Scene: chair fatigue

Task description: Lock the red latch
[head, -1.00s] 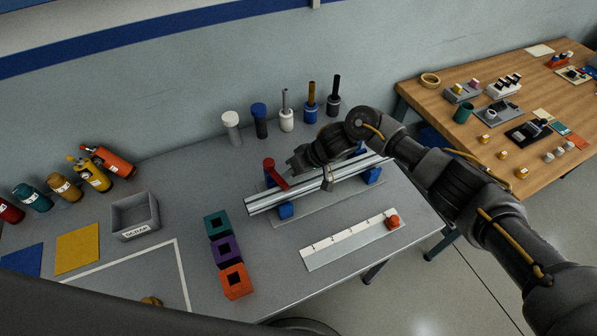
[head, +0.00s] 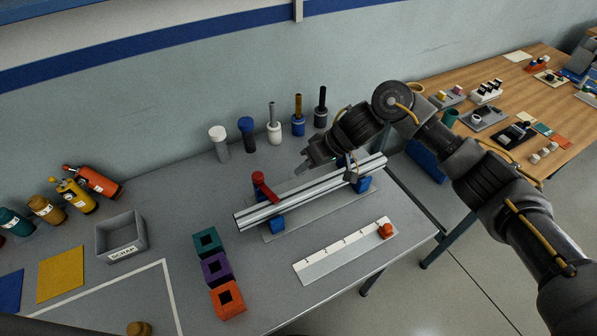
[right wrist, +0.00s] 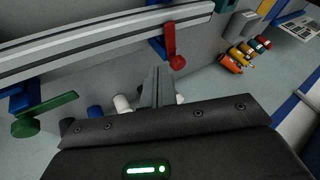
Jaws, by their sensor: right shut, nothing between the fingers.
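The red latch (head: 264,188) is a red lever with a round knob near the left end of a silver rail (head: 300,196). In the head view its arm slants across the rail's top. In the right wrist view the red latch (right wrist: 173,48) hangs beside the rail, just beyond the fingertips. My right gripper (head: 304,168) is shut and empty, behind the rail and to the right of the red latch, with a visible gap. Its closed fingers (right wrist: 158,88) show in the right wrist view. A green latch (right wrist: 45,113) is at the rail's other end. My left gripper is out of view.
Blue supports (head: 276,225) hold the rail on a grey plate. Several upright tools (head: 273,130) stand behind it. A white ruler strip (head: 340,256), coloured blocks (head: 216,268) and a grey scrap bin (head: 121,240) lie around. Bare table lies between ruler and blocks.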

